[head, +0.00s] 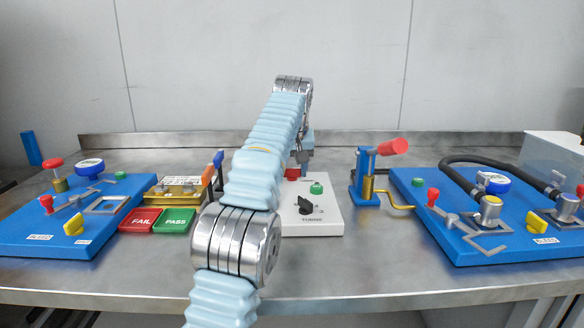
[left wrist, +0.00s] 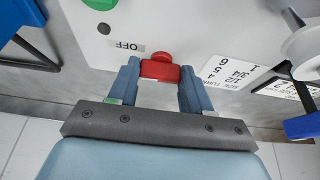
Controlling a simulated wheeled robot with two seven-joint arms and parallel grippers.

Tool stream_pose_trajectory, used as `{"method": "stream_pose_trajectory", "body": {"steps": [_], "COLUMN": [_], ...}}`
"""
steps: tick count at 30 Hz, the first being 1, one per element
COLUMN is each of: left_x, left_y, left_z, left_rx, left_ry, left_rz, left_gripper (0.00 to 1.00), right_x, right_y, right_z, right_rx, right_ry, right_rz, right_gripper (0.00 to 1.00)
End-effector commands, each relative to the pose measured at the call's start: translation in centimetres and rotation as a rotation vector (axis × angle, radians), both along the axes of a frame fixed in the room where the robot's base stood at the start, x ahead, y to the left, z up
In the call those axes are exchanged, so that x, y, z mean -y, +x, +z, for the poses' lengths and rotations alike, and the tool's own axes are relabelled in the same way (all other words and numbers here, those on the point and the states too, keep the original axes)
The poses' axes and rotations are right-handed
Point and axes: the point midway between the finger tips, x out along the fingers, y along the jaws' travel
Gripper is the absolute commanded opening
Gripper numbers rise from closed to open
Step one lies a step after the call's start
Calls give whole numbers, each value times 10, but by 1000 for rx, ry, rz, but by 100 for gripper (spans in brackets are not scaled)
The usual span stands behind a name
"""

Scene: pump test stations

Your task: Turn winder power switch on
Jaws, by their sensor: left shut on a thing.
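The winder panel is a white box (head: 318,222) in the middle of the table, with a green button (head: 316,187) and a black knob (head: 305,205) on top. A red switch (head: 292,173) sits at its back left, partly hidden by my left arm. In the left wrist view the red switch (left wrist: 158,68) is between the two blue-grey fingers of my left gripper (left wrist: 160,84), which is shut on it. An OFF label (left wrist: 127,45) lies beside the switch. My left gripper (head: 302,160) is mostly hidden in the head view. My right gripper is not in view.
A blue pump board (head: 25,235) stands at the left, another (head: 455,250) at the right. Red FAIL (head: 140,221) and green PASS (head: 176,222) trays lie left of my arm. A blue stand with a red handle (head: 365,180) stands right of the panel. The table front is clear.

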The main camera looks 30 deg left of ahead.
Motion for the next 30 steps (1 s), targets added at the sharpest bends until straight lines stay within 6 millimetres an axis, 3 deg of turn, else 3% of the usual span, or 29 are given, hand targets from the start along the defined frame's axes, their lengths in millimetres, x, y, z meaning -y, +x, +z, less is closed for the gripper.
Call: {"method": "stream_pose_trajectory", "body": {"steps": [9,17,18,22,23,30], "left_x": [1,1,1,1,1,1], "left_y": [1,1,1,1,1,1], "left_z": [0,0,0,0,0,0], "left_rx": [0,1,1,0,0,0], "left_ry": [1,0,0,0,0,0], "left_rz": [251,264,264,263,263,262], "left_gripper": [18,18,50,70,74,74], "right_x": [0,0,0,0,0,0], "right_y": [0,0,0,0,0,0], "right_z": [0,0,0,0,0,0], "right_rx": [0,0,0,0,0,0], "right_ry": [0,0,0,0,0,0], "right_rz": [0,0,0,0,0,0], "right_gripper": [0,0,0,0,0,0]}}
